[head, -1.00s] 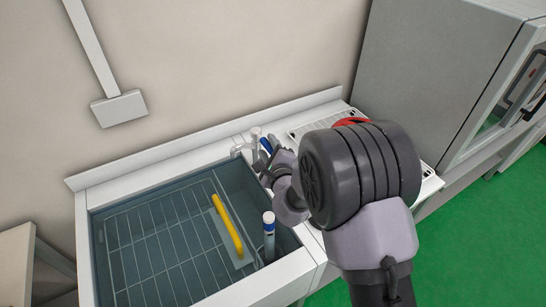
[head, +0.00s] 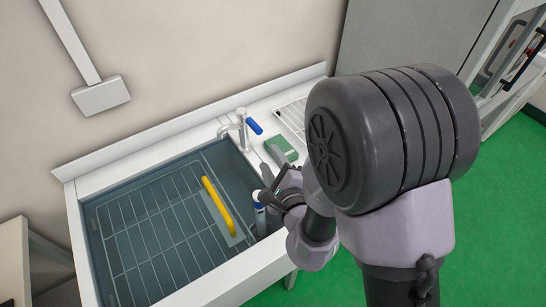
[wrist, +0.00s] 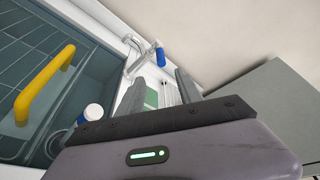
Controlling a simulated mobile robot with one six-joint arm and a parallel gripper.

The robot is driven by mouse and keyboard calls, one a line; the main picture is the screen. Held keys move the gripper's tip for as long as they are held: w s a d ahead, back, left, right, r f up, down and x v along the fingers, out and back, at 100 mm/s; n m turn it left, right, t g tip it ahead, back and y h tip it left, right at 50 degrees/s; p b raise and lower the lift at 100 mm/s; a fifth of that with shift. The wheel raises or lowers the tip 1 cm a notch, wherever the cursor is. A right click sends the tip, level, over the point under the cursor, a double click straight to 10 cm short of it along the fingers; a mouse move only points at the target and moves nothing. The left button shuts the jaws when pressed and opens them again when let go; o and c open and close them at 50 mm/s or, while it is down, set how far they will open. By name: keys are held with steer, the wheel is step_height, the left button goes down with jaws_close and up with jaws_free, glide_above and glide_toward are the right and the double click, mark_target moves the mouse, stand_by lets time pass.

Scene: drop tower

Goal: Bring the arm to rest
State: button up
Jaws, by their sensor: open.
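My gripper (head: 272,182) is over the right edge of the sink, seen past my large dark arm joint. Its two fingers stand apart with nothing held between them. In the wrist view my gripper (wrist: 160,88) also shows open, with a green block (wrist: 151,97) seen beyond the gap. In the head view the green block (head: 281,149) lies on the white counter just behind the fingers. Whether the fingers touch anything cannot be told.
A tap (head: 240,125) with a blue lever stands behind. A grey cabinet (head: 400,40) is at the back right. Green floor is clear at right.

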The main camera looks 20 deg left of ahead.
steer(key=s+a+r+n+g+y+b, duration=0.25)
steer(key=r+g+y, duration=0.2)
steer(key=r, duration=0.35)
steer(key=s+d+r+n+g+b, duration=0.1)
steer(key=s+d+r+n+g, duration=0.1)
steer(key=s+n+g, duration=0.3)
steer(key=s+d+r+n+g, duration=0.1)
steer(key=s+d+r+n, duration=0.2)
steer(key=s, duration=0.4)
steer(key=d+f+t+h+b, duration=0.1)
steer(key=d+h, duration=0.5)
steer(key=d, duration=0.7)
steer(key=d+f+n+t+h+b, duration=0.1)
steer(key=d+h, duration=0.6)
steer(key=d, duration=0.7)
step_height(320, 180, down, 4)
steer(key=t+b, duration=0.1)
steer(key=t, duration=0.1)
steer(key=shift+s+r+t, duration=0.2)
steer(key=shift+r+t, duration=0.05)
steer(key=shift+t, duration=0.1)
